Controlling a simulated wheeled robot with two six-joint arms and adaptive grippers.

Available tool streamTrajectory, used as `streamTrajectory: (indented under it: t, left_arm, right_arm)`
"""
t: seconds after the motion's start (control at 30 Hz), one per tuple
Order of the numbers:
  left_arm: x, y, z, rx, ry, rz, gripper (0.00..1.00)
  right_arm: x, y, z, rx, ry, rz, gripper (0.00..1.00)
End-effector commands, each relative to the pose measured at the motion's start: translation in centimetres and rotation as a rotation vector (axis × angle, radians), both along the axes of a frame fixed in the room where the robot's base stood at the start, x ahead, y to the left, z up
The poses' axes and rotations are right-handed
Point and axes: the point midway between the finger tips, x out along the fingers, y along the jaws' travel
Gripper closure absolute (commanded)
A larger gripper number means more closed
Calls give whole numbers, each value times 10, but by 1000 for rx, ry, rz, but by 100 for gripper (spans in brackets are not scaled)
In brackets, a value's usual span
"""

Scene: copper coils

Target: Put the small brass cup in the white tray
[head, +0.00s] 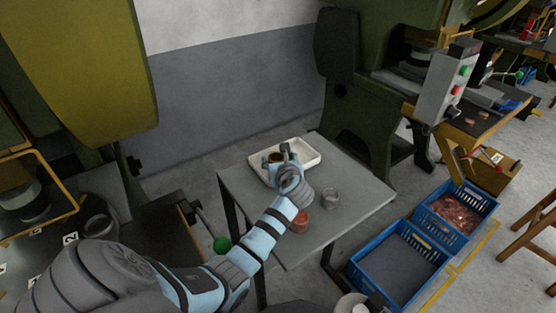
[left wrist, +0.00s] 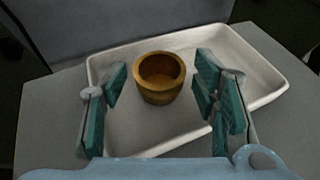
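The small brass cup (left wrist: 160,78) stands upright on the floor of the white tray (left wrist: 262,88) in the left wrist view. In the head view the brass cup (head: 275,157) is partly hidden by my gripper, and the white tray (head: 308,157) lies at the back of the grey table. My left gripper (head: 276,153) is over the tray. In the left wrist view its teal-padded fingers (left wrist: 161,76) are spread wide, one on each side of the cup, with gaps between pads and cup. My right gripper does not show.
On the grey table (head: 352,213), a copper-red cup (head: 300,221) and a grey cup (head: 330,198) stand near my left forearm. Two blue crates (head: 398,275) (head: 455,208) are on the floor to the right. Green machines flank the table.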

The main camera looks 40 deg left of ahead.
Motion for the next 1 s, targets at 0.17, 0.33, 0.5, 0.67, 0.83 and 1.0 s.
streamTrajectory:
  t: [0.17, 0.33, 0.5, 0.67, 0.83, 1.0]
  left_arm:
    - [0, 0, 0, 0, 0, 0, 45]
    - [-2, -4, 6, -1, 1, -2, 45]
    - [-21, -27, 20, -2, -1, -2, 45]
    - [-46, -57, 35, -5, -1, -2, 45]
    - [-65, -80, 46, -3, 1, -1, 45]
    - [-71, -86, 49, -1, 1, 0, 45]
  right_arm:
    - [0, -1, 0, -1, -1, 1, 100]
    - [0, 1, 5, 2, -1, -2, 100]
    - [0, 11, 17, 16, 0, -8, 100]
    - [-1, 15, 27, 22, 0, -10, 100]
    - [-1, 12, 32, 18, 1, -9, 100]
    - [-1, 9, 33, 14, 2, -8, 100]
